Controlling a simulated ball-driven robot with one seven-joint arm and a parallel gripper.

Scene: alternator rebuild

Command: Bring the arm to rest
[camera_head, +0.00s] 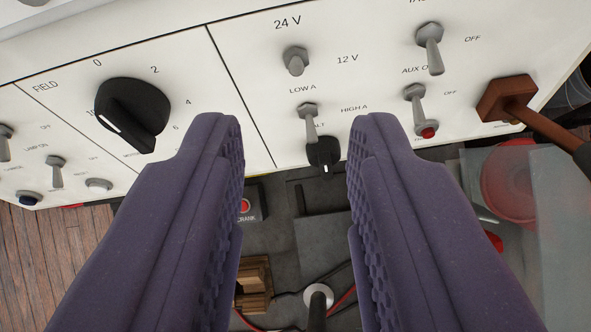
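My gripper (296,140) shows as two purple textured fingers reaching up from the bottom of the view. The fingers stand wide apart with nothing held between them. Their tips overlap the lower edge of a white control panel (350,85) in the picture. A small black knob (323,152) on the panel shows between the tips. I cannot tell whether either finger touches the panel.
The panel carries a large black FIELD knob (131,114) and several toggle switches, one of them near LOW A (309,121). A brown block-shaped handle (508,97) sticks out at right. Below are a red CRANK button (244,205), wooden blocks (254,284) and a red round container (512,180).

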